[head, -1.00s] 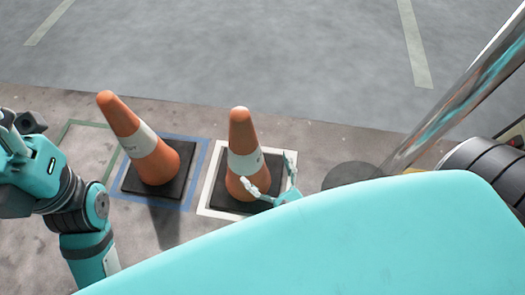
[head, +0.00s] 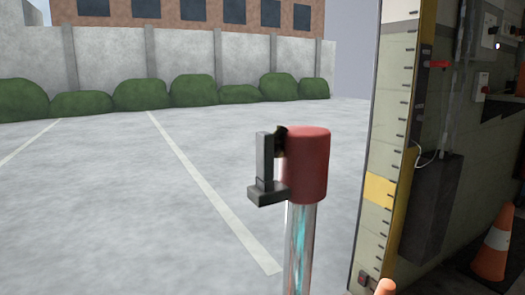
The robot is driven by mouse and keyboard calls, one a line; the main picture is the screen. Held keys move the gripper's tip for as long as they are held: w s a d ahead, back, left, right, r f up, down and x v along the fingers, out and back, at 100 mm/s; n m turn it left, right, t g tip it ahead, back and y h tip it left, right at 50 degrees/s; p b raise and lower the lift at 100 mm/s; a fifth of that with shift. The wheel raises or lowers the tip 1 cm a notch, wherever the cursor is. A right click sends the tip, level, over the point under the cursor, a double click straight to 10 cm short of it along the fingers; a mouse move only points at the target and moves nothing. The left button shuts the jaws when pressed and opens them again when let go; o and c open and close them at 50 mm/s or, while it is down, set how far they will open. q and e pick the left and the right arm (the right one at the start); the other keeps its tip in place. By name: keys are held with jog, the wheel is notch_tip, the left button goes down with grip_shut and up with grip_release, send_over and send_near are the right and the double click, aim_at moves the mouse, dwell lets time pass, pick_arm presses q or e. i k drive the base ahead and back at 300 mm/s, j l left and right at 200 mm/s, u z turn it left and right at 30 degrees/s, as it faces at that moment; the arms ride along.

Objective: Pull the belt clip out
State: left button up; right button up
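A shiny metal post (head: 299,250) with a red cylindrical head (head: 307,165) stands upright in the middle of the head view. A dark grey belt clip (head: 265,168) sits at the left side of the red head, with an upright bar and a wider block at its bottom. A black part (head: 281,140) shows between the clip and the head near the top; I cannot tell how deep the clip sits. Neither of my grippers is in view.
A yellow-edged doorway pillar with tick marks (head: 385,150) stands right of the post. An orange cone (head: 495,248) stands inside at the right, and an orange tip (head: 386,286) shows at the bottom edge. Open paved ground (head: 130,220) lies left, with bushes and a wall behind.

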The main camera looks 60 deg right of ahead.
aim_at(265, 141)
jog(key=z, duration=1.9)
